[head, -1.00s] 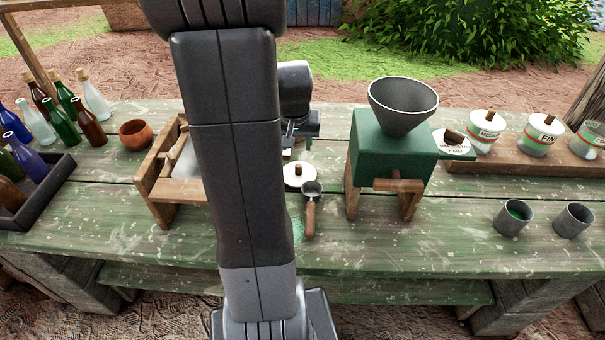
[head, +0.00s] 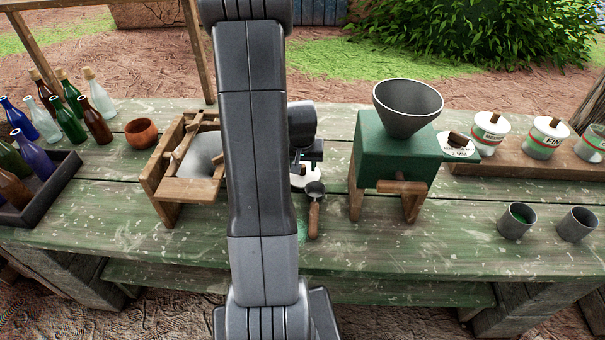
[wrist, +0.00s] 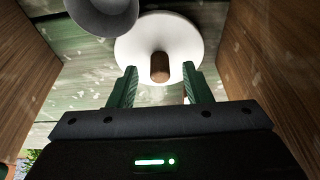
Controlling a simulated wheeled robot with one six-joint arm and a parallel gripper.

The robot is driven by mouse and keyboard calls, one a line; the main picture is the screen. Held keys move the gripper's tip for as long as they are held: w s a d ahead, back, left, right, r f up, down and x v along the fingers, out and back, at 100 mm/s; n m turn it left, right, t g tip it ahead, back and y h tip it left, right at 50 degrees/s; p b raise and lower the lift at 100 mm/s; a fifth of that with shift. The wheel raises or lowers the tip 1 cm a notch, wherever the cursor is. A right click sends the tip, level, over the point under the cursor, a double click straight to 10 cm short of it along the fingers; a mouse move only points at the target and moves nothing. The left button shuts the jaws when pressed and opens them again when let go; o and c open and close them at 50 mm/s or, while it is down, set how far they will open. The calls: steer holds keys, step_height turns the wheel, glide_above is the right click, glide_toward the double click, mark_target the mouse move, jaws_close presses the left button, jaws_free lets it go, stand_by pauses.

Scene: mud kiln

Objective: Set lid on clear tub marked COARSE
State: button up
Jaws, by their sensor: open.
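A white round lid with a brown wooden knob (wrist: 160,68) lies on the green bench left of the green mill; it is partly hidden under my gripper in the head view (head: 305,182). My gripper (wrist: 159,70) is open, with its two green fingers on either side of the knob and a gap to each side. In the head view my gripper (head: 307,158) is right above the lid. A clear tub (head: 592,146) with a partly readable red-and-white label stands at the right edge, cut off by the frame. It shows no lid knob.
The green mill (head: 395,150) with a metal funnel stands right of my gripper. A wooden-handled scoop (head: 314,205) lies in front of the lid. Two lidded tubs, one marked FINE (head: 547,138), stand on a wooden shelf. Two grey cups (head: 517,221) stand in front, with clear bench between.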

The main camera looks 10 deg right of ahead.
mark_target(303, 167)
steer(key=shift+f, duration=0.15)
jaws_close()
step_height(303, 167, up, 10)
stand_by(0.7)
